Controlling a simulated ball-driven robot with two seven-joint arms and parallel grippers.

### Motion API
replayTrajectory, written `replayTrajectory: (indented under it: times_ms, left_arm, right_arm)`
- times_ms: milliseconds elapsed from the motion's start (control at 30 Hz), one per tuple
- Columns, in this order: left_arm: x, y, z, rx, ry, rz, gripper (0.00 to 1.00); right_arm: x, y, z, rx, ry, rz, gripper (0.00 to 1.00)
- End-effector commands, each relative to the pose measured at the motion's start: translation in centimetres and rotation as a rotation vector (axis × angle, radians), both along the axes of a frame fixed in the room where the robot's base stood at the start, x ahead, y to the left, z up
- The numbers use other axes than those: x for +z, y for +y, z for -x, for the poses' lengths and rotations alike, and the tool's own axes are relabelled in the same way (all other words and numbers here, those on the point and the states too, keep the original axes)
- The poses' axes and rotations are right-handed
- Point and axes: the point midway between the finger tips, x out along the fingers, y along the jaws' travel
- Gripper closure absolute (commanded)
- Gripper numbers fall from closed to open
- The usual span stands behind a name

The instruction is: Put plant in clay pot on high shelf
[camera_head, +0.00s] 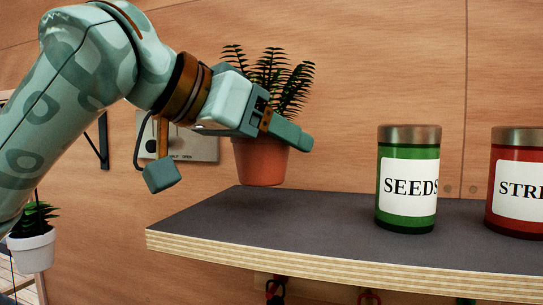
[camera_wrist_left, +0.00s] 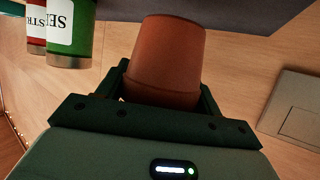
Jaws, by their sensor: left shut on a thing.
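The plant in the clay pot has an orange-brown pot (camera_head: 262,163) and dark green fronds (camera_head: 268,72). My left gripper (camera_head: 272,128) is shut on the clay pot, with a finger across its upper part. The left wrist view shows the pot (camera_wrist_left: 168,55) between the two fingers (camera_wrist_left: 162,88). The high shelf (camera_head: 320,222) has a dark grey top and a pale layered edge. The pot is upright over the shelf's left back part; I cannot tell whether its base touches the shelf. My right gripper is not in view.
A green SEEDS tin (camera_head: 408,205) and a red tin (camera_head: 517,205) stand on the shelf to the right. A wall plate (camera_head: 195,150) is behind the arm. A plant in a white pot (camera_head: 33,250) is at lower left. The shelf between pot and tin is clear.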

Motion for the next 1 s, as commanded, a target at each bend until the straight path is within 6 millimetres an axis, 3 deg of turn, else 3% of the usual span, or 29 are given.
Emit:
replayTrajectory:
  times_ms: [200, 567, 600, 667, 1000]
  left_arm:
    - [-3.0, -0.2, -0.1, -0.001, 0.003, 0.001, 0.60]
    - [-3.6, -0.2, -0.1, 0.000, 0.001, 0.000, 0.60]
    - [-3.6, -0.2, -0.2, 0.000, 0.001, 0.000, 0.26]
    - [-3.5, -0.2, -0.1, 0.000, 0.002, -0.001, 0.12]
    - [-3.2, 0.0, 0.0, 0.001, 0.000, 0.000, 0.12]
  right_arm:
    - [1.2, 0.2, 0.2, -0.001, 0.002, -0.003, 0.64]
    - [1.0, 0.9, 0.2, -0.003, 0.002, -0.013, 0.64]
    - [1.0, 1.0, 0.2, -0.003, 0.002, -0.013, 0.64]
    - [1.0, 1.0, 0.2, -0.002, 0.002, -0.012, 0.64]
    - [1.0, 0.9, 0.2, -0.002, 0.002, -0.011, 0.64]
